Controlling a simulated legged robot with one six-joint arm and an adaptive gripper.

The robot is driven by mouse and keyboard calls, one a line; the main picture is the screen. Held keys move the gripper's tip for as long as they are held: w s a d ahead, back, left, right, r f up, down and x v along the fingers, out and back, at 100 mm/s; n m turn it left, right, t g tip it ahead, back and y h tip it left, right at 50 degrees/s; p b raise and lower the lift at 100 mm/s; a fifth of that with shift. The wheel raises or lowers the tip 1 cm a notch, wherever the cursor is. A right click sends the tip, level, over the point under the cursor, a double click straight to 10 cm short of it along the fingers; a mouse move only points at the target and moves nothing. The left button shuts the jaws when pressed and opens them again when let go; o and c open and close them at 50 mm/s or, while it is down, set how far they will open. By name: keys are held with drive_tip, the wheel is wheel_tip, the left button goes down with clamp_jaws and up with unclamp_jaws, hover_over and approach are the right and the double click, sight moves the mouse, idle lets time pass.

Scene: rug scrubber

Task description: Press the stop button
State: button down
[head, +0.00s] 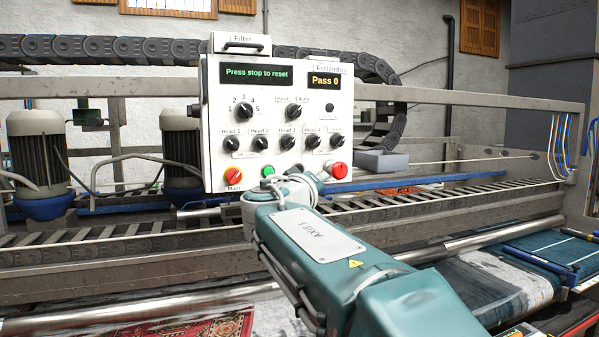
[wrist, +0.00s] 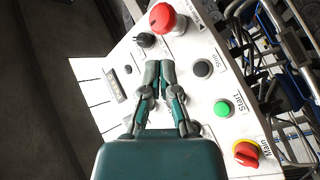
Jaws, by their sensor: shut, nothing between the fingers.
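The black stop button (wrist: 202,68) sits on the white control panel (wrist: 95,85), beside its "Stop" label in the wrist view. My gripper (wrist: 160,70) is shut and empty, its fingertips over the panel a little left of the stop button in that view. I cannot tell whether they touch the panel. In the head view my arm and gripper cover the spot between the green start button (head: 268,171) and the red mushroom button (head: 338,169), so the stop button is hidden there. The panel display (head: 257,72) reads "Press stop to reset".
The green button also shows in the wrist view (wrist: 222,108), with the red-and-yellow main switch (wrist: 246,152) below it. The red mushroom button (wrist: 163,18) is above my fingertips there, and a black knob (wrist: 145,40) is close to them. Machine rails (head: 120,245) run below the panel.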

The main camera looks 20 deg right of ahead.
drive_tip(key=w, duration=0.8)
drive_tip(key=shift+w+a, duration=0.2)
drive_tip(key=shift+a, duration=0.1)
drive_tip(key=shift+d, duration=0.1)
drive_tip(key=shift+w, duration=0.1)
idle(0.9)
drive_tip(key=shift+w+r, duration=0.1)
drive_tip(key=shift+w, duration=0.15)
